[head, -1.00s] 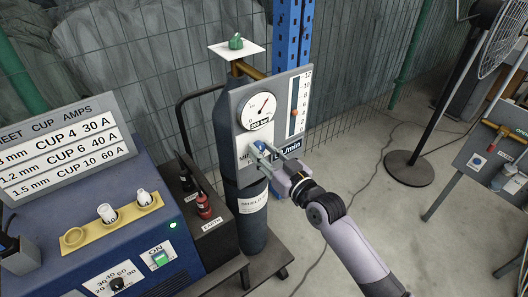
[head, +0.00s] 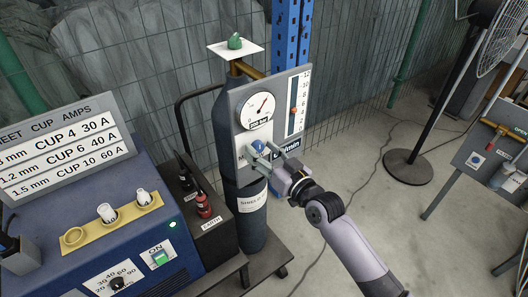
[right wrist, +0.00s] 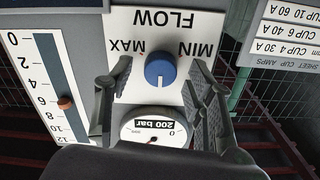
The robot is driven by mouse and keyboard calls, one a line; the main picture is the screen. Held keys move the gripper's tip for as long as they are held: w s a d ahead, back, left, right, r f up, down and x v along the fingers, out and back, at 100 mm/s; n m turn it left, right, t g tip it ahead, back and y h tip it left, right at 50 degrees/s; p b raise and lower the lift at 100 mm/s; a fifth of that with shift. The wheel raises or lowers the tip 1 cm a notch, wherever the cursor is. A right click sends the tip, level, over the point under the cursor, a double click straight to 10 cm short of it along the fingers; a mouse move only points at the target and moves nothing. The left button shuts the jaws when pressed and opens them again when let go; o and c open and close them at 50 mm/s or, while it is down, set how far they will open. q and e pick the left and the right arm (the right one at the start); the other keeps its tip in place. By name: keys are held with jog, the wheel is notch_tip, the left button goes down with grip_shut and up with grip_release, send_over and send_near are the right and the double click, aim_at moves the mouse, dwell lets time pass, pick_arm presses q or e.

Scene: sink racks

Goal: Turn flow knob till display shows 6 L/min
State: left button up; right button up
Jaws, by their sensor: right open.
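The blue flow knob (head: 257,147) sits low on the grey gauge panel (head: 243,90). In the right wrist view the knob (right wrist: 160,69) is upside down, between the MIN and MAX labels. My right gripper (head: 272,154) is open at the knob. Its two fingers stand either side of it with gaps visible in the wrist view. The L/min display (head: 297,92) is a vertical 0 to 12 scale with an orange marker (head: 293,111). The marker is near 6, perhaps slightly below; the exact reading is unclear. My left gripper is not in view.
A round pressure gauge (head: 257,109) marked 200 bar sits above the knob. The gas cylinder (head: 252,222) stands behind the panel. A blue welding unit (head: 190,262) with an amps sign is at left, and a fan stand (head: 408,168) at right.

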jog(key=v, duration=1.2)
jog(key=d+f+m+g+h, duration=0.1)
jog(key=d+f+h, duration=0.25)
jog(key=f, duration=0.85)
jog(key=d+f+m+g+h, duration=0.15)
jog(key=d+f, duration=0.25)
jog(key=f, duration=0.7)
jog(key=s+d+f+g+h, duration=0.2)
jog(key=s+d+f, duration=0.15)
jog(key=f, duration=0.45)
jog(key=s+d+f+g+h, duration=0.1)
jog(key=s+d+f, duration=0.1)
jog(key=s+f, duration=0.5)
jog(key=s+d+f+g+h, duration=0.1)
jog(key=s+f+g, duration=0.1)
jog(key=s+f, duration=0.5)
jog(key=s+d+f+g, duration=0.1)
jog(key=s+f+g, duration=0.2)
jog(key=s+f, duration=0.4)
jog(key=s+d+f+g+h, duration=0.1)
jog(key=s+f+g, duration=0.2)
jog(key=s, duration=1.6)
notch_tip(320, 180, down, 4)
jog(key=shift+d+h, duration=0.15)
jog(key=shift+h, duration=0.15)
jog(key=shift+s, duration=0.1)
